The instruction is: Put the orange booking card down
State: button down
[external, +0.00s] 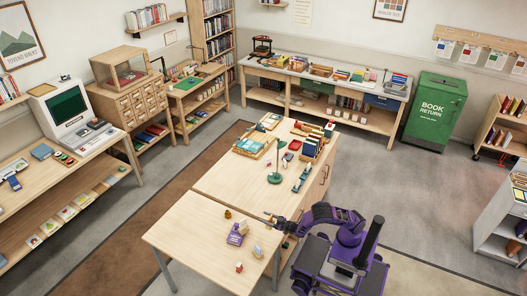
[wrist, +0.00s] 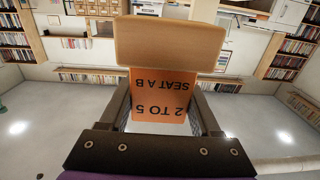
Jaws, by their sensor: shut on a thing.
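The orange booking card (wrist: 160,97) is between the two fingers of my gripper (wrist: 162,88) in the wrist view. Its dark print, "2 TO 5" and "SEAT A B", appears upside down. A plain light-wood block (wrist: 171,43) adjoins the card's far edge; I cannot tell whether it is part of the card. My gripper (external: 269,217) is shut on the card. In the external view it is above or beside the right edge of the near pale wooden table (external: 190,240). The card is too small to make out there.
On the near table are a purple item (external: 237,234), a small brown object (external: 228,213), and small pieces (external: 258,251) and (external: 239,267) near the front right. Its left part is clear. The adjoining table holds a green lamp (external: 275,178), trays and books.

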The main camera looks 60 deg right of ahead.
jog(key=shift+m+h, duration=0.3)
jog(key=d+f, duration=0.2)
jog(key=d, duration=0.3)
jog(key=w+d+f, duration=0.1)
jog(key=d+f, duration=0.1)
jog(key=d, duration=0.3)
jog(key=w+d+f, duration=0.1)
jog(key=d+f, duration=0.1)
jog(key=d, duration=0.3)
jog(key=shift+d+f+p, duration=0.1)
jog(key=shift+f+p, duration=0.25)
jog(key=shift+f, duration=0.05)
jog(key=s+a+r, duration=0.1)
jog(key=a+r, duration=0.2)
jog(key=a, duration=0.4)
jog(key=s+a+r, duration=0.1)
jog(key=a+r, duration=0.3)
jog(key=a, duration=0.4)
jog(key=shift+a+b, duration=0.15)
jog(key=shift+b, duration=0.2)
jog(key=shift+f, duration=0.1)
